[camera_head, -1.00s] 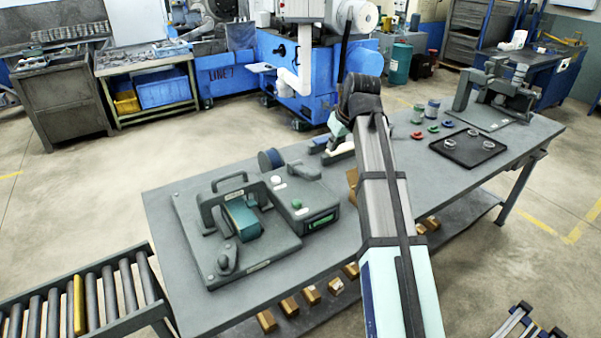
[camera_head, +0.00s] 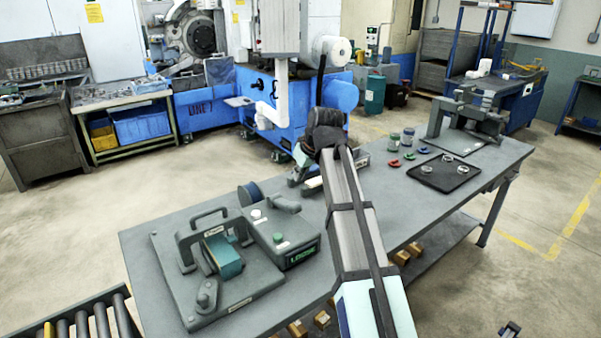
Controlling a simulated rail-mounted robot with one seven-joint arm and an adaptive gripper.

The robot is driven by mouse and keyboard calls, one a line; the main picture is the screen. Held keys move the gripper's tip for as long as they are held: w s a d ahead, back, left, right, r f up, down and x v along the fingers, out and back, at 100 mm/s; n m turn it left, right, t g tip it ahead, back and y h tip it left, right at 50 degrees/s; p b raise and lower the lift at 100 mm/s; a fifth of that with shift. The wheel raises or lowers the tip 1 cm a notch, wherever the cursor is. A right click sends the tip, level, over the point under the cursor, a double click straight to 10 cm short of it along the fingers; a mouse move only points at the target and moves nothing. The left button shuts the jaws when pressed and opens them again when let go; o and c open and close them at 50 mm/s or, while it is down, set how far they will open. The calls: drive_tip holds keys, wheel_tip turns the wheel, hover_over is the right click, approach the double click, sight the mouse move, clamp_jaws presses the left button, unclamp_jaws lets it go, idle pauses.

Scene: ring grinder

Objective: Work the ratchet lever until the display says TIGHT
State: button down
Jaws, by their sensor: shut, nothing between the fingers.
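A grey clamp fixture with an arched frame (camera_head: 180,255) stands on a plate at the left of the bench. A grey box (camera_head: 270,238) beside the fixture carries a small display (camera_head: 303,255) with green letters that seem to read LOOSE. My arm reaches over the bench to the right of the box.
A black tray with rings (camera_head: 445,185), small coloured parts (camera_head: 409,160) and another fixture (camera_head: 470,115) are at the bench's right. A roller conveyor (camera_head: 75,325) is at lower left.

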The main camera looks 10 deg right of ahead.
drive_tip(key=p, duration=0.1)
hover_over(292, 204)
drive_tip(key=f, duration=0.5)
drive_tip(key=shift+s+d+f, duration=0.2)
drive_tip(key=shift+s, duration=0.1)
wheel_tip(292, 204, down, 2)
drive_tip(key=shift+s+f+p, duration=0.15)
drive_tip(key=shift+f+p, duration=0.05)
drive_tip(key=shift+p, duration=0.4)
drive_tip(key=shift+s+d+f, duration=0.15)
drive_tip(key=shift+s+f, duration=0.05)
drive_tip(key=shift+f, duration=0.85)
